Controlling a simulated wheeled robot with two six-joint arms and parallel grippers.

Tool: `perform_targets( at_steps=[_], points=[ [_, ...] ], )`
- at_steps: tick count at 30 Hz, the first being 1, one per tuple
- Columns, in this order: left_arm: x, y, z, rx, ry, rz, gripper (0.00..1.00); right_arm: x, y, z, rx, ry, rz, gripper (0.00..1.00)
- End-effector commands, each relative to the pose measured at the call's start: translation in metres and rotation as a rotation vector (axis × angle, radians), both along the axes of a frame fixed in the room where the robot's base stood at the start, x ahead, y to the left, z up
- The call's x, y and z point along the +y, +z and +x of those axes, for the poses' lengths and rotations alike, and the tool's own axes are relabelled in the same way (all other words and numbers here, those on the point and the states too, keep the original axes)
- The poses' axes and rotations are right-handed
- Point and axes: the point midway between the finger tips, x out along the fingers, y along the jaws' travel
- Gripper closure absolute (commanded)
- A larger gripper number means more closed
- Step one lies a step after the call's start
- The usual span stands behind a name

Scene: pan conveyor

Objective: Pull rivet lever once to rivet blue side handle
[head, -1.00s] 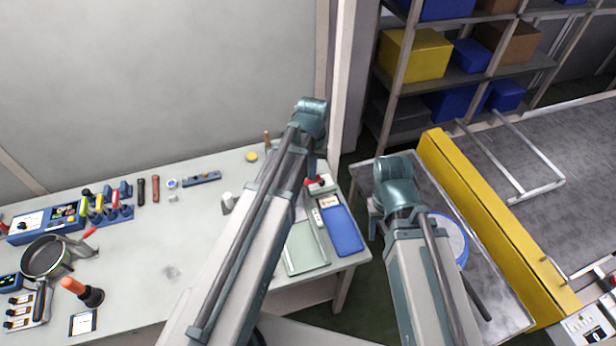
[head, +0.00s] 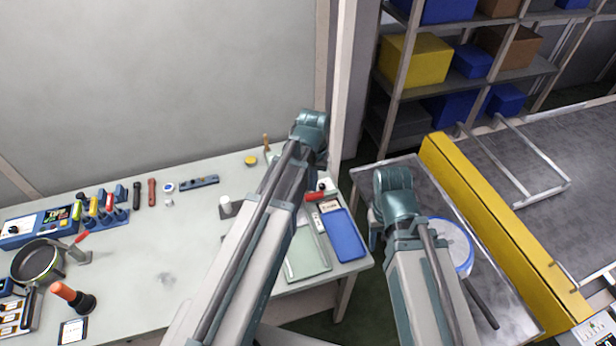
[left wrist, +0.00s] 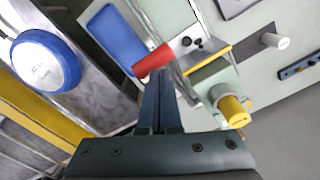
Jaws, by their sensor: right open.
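The rivet lever's red handle (head: 318,196) is at the right end of the workbench, and shows large in the left wrist view (left wrist: 153,62). My left gripper (left wrist: 158,82) has its fingers together, with the tips at the red handle and seemingly touching it. In the head view my left gripper is mostly hidden by its arm. My right gripper (head: 375,238) is open beside the pan, partly hidden.
A blue tray (head: 343,236) and a pale green tray (head: 306,254) lie beside the lever. A yellow barrier (head: 490,225) separates the metal table from the conveyor (head: 560,150). A dark pan (head: 37,262) stands at the bench's left. The middle of the bench is clear.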

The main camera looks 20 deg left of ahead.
Motion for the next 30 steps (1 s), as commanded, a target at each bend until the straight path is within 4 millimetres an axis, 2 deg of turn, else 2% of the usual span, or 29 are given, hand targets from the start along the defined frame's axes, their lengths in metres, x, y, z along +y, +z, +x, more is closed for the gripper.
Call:
perform_targets(
  at_steps=[5, 30],
  points=[
    [-0.001, -0.004, -0.001, 0.001, 0.000, 0.000, 1.00, 0.000, -0.004, 0.000, 0.000, 0.000, 0.000, 0.50],
    [-0.011, -0.048, -0.018, 0.002, -0.001, -0.001, 1.00, 0.000, -0.048, 0.000, 0.000, 0.000, 0.000, 0.50]
  ],
)
